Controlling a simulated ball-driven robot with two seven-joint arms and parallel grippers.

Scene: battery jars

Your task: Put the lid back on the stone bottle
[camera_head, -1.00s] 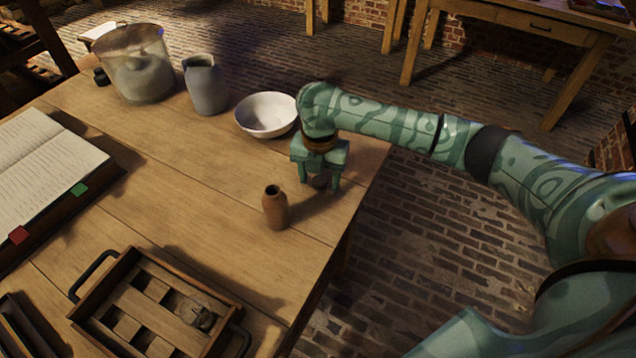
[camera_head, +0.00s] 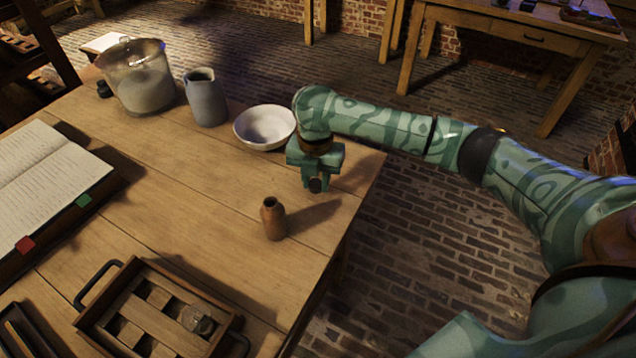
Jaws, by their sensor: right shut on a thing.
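The stone bottle (camera_head: 273,220) is small, brown and upright on the table, with a dark open mouth. My right gripper (camera_head: 316,184) points down behind and to the right of the bottle, apart from it. It is shut on a small dark lid (camera_head: 316,186), which shows between its fingertips. Whether the lid touches the table I cannot tell. My left gripper is not in view.
A white bowl (camera_head: 265,128), a grey jug (camera_head: 206,98) and a glass jar (camera_head: 138,82) stand at the back of the table (camera_head: 190,190). An open book (camera_head: 45,180) lies left. A wooden tray (camera_head: 95,318) with handles is in front. The table's right edge is close to the bottle.

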